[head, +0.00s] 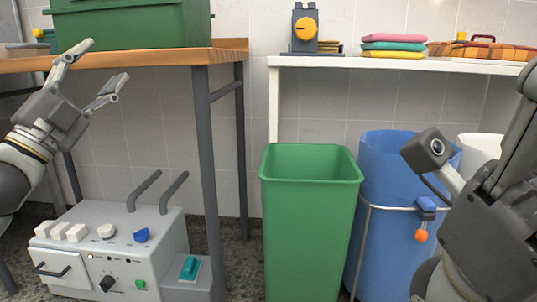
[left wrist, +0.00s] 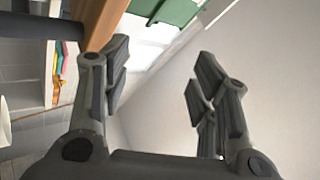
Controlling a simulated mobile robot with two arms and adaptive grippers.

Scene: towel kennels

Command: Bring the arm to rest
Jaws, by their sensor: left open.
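My left gripper (head: 100,72) is raised at the left of the head view, beside the wooden table's front edge and below the green crate. Its two fingers are spread apart with nothing between them. In the left wrist view the same open fingers (left wrist: 160,85) show with an empty gap and pale wall behind. My right arm (head: 500,200) is folded at the right edge of the head view, in front of the blue bin. The fingers of my right gripper do not show.
A wooden table (head: 150,60) carries a green crate (head: 130,24). A grey machine (head: 120,250) with levers stands on the floor below. A green bin (head: 310,215) and a blue bin (head: 385,180) stand under a white shelf (head: 400,63) holding folded towels (head: 393,46).

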